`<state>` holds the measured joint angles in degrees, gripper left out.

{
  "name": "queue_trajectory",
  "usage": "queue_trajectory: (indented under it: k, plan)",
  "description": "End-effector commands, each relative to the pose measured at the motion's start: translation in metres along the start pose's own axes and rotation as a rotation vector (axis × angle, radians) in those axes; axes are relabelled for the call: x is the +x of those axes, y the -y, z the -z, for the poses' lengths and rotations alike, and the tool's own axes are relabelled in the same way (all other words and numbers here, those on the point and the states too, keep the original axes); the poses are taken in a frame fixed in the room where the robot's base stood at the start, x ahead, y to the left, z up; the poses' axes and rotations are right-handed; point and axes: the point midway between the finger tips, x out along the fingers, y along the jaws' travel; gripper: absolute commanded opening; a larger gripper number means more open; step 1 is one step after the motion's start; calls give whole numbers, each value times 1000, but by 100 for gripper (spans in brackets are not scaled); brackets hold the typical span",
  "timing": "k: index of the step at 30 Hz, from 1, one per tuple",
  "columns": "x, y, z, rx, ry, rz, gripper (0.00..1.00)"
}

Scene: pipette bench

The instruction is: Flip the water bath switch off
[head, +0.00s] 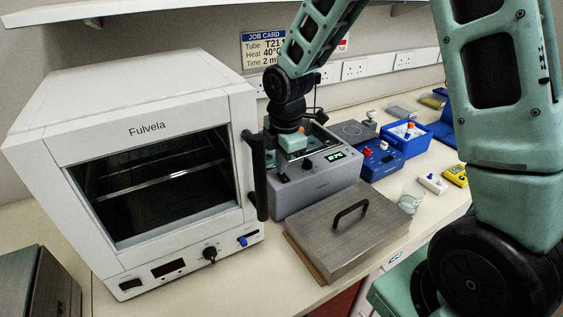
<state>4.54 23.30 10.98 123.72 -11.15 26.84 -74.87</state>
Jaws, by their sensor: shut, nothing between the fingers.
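The water bath is a grey box (318,190) with a lit green display (333,155) on its sloped front panel, standing right of the white oven. A dark knob (307,165) sits left of the display. A small dark spot further left on the panel may be the switch, but it is too small to tell its position. My gripper (290,149) points down at the left part of the bath, close over the panel's upper edge. It is shut and empty. My wrist hides part of the bath's open top, and I cannot tell whether the fingertips touch the panel.
The white Fulvela oven (135,170) stands close on the left, its dark handle (254,175) sticking out beside the bath. A metal lid (348,232) with a black handle lies in front. A blue device (379,163) and a blue bin (407,140) stand to the right.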

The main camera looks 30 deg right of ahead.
Motion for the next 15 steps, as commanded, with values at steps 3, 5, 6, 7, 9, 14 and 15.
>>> queue_trajectory:
  k: [3, 5, 6, 7, 9, 14, 15]
  plan:
    - [8, 0, 0, -1, 0, 1, 0]
    - [10, 0, 0, 0, 0, 0, 0]
    - [10, 0, 0, 0, 0, 0, 0]
    - [11, 0, 0, 0, 0, 0, 0]
    - [11, 0, 0, 0, 0, -1, 0]
    - [10, 0, 0, 0, 0, -1, 0]
    - [11, 0, 0, 0, 0, 0, 0]
